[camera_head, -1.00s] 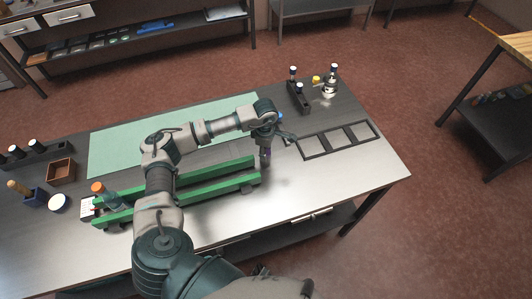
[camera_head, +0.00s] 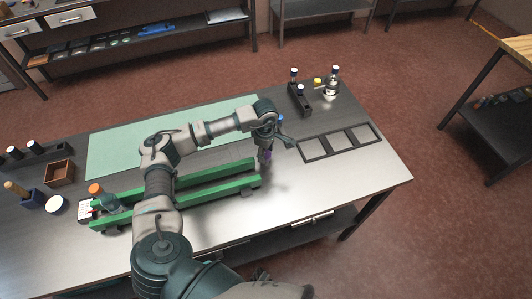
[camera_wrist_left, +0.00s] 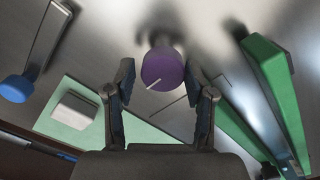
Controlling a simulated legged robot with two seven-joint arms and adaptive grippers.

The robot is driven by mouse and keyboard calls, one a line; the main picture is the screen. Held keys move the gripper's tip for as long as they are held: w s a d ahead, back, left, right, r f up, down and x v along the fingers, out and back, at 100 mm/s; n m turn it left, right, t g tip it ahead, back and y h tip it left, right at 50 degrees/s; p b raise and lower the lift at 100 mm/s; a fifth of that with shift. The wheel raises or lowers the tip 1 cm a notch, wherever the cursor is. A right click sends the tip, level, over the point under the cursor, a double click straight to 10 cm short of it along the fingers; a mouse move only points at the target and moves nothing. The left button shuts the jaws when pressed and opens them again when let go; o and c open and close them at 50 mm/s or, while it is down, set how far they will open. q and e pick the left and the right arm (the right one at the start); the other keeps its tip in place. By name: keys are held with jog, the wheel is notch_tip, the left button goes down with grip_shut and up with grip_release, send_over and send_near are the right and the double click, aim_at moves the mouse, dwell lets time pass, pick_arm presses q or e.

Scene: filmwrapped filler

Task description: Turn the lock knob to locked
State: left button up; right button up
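The lock knob (camera_wrist_left: 163,68) is a round purple cap with a white pointer line, on a grey stem in the left wrist view. The line points to the lower left there. My left gripper (camera_wrist_left: 160,78) has its two dark fingers apart, one on each side of the knob, with gaps visible. In the head view the left gripper (camera_head: 267,141) points down over the steel bench beside the right end of the green rails (camera_head: 210,185). The knob shows only as a small purple spot (camera_head: 267,156) under it. Lock markings cannot be made out. My right gripper is not in view.
A green mat (camera_head: 120,150) lies behind the rails. A frame with three square openings (camera_head: 340,142) lies to the right. A dark rack with bottles (camera_head: 299,101) stands behind it. An orange-capped bottle (camera_head: 97,190) stands at the rails' left end. The bench's right front is clear.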

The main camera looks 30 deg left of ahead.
pick_arm(q)
jog(key=shift+o, duration=0.5)
jog(key=shift+f, duration=0.15)
notch_tip(320, 180, up, 12)
jog(key=shift+a, duration=0.1)
dwell(0.3)
